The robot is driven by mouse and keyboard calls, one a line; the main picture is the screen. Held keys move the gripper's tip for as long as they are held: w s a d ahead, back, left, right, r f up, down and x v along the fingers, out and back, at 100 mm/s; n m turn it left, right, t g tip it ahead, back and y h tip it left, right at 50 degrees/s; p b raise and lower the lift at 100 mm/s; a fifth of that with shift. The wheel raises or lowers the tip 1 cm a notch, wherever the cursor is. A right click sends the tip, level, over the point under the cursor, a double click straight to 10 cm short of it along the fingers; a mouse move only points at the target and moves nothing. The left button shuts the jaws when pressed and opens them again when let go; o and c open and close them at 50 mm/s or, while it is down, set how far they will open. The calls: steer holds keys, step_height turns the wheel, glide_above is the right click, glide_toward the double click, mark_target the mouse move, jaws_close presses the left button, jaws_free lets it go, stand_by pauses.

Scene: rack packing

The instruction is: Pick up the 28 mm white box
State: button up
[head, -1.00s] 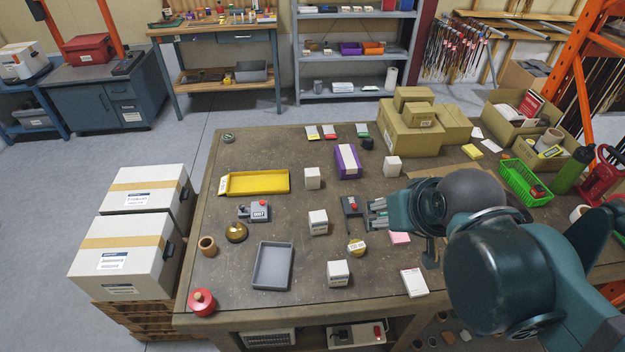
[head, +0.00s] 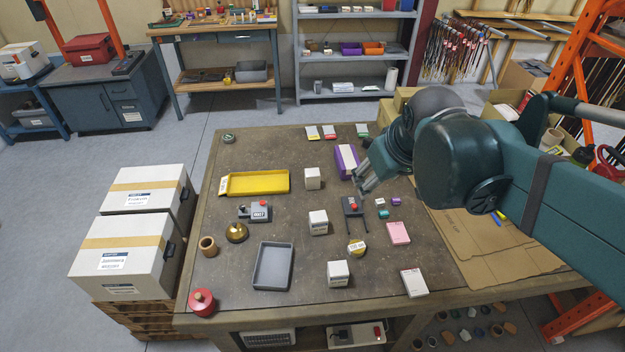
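Several white boxes stand on the workbench: a plain-looking one (head: 312,179) behind the middle, a labelled one (head: 318,223) at the middle, and another labelled one (head: 338,273) near the front. Their print is too small to read, so I cannot tell which is 28 mm. A further white box seen earlier at the right is now hidden behind my arm. My gripper (head: 361,184) is above the bench, beside the purple box and to the right of the rear white box. Its fingers look apart, with nothing visible between them.
A purple box (head: 346,158), a grey-and-red device (head: 352,206), small coloured boxes (head: 381,202), a tape roll (head: 356,248) and a pink box (head: 397,233) surround the area. A yellow tray (head: 257,182) and grey tray (head: 273,267) lie left. Flattened cardboard (head: 500,255) covers the right.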

steer(key=w+a+n+g, duration=0.15)
steer(key=w+n, duration=0.25)
steer(key=w, duration=0.6)
steer(key=n+g+p, duration=0.1)
steer(key=n+g, duration=0.3)
steer(key=n, duration=0.6)
glide_above(313, 172)
steer(key=f, duration=2.3)
steer(key=shift+s+d+f, duration=0.15)
steer(key=shift+s+f, duration=0.1)
steer(key=shift+f, duration=0.15)
steer(key=shift+w+f+n, duration=0.3)
steer(key=shift+f+n, duration=0.1)
steer(key=shift+f, duration=0.25)
steer(key=shift+f, duration=1.3)
steer(key=shift+a+f+b, duration=0.15)
steer(key=shift+f, duration=1.15)
steer(key=shift+a+f+b, duration=0.1)
steer(key=shift+f+b, duration=0.05)
steer(key=shift+f, duration=1.15)
